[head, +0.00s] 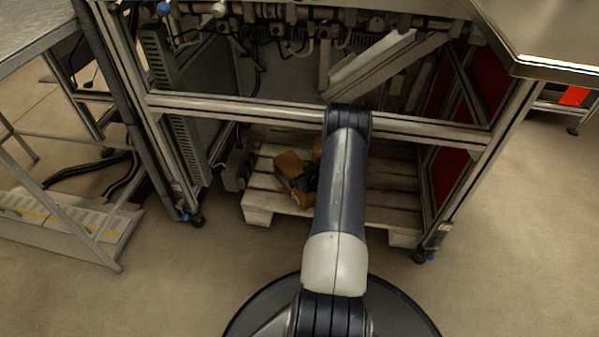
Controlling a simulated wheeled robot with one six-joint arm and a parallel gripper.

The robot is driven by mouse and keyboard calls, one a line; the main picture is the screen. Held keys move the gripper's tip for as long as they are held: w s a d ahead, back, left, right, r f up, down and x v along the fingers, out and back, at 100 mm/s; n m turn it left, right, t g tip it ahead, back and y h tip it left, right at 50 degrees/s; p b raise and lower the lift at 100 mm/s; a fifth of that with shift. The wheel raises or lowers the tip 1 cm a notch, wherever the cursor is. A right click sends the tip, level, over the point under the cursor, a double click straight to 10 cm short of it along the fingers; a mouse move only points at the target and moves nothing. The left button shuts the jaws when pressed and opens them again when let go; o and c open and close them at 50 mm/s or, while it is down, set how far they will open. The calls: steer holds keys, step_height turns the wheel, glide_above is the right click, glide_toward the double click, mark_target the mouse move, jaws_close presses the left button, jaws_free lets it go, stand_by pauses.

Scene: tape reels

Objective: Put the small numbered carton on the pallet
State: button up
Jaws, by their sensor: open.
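The wooden pallet (258,199) lies on the floor under the metal frame. A small brown carton (289,163) sits on its left part, tilted in the picture. Its number cannot be read from here. What looks like my gripper (301,184), dark and small, is open beside the carton's lower right side, low over the pallet. Whether it touches the carton cannot be told. My arm's forward link hides the middle of the pallet and part of the gripper. More brown surface shows just below the gripper and beside the arm; whether it belongs to other cartons is unclear.
The frame's crossbar (235,107) runs over the pallet, and my arm reaches past it. Frame legs stand on both sides. A grey unit (237,170) stands at the pallet's left edge. The pallet's right part (395,200) looks bare. The floor in front is clear.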

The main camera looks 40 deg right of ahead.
steer(key=p+v, duration=0.3)
steer(key=v, duration=0.8)
steer(key=shift+s, duration=0.4)
